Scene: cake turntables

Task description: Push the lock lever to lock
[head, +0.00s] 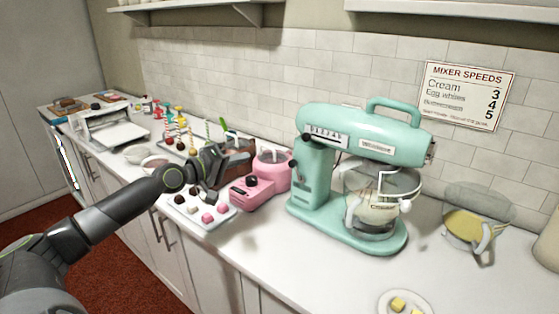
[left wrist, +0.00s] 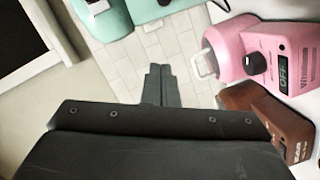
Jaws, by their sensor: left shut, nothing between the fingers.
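The mint-green stand mixer (head: 375,135) stands on the counter at the middle right of the head view. Small dark knobs or levers (head: 294,164) show on its left side; I cannot tell for sure which is the lock lever or how it is set. My left gripper (head: 212,172) is left of the mixer, apart from it, above the sweets tray and near the pink machine. In the left wrist view its fingers (left wrist: 160,85) are shut with nothing between them. Part of the mint mixer (left wrist: 107,15) shows at that view's top. My right gripper is not in view.
A pink machine (head: 252,188) with a dark knob stands between my left gripper and the mixer. A white tray (head: 217,217) of sweets lies below the gripper. A clear jug (head: 475,212) and a plate (head: 388,308) with yellow pieces are at the right.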

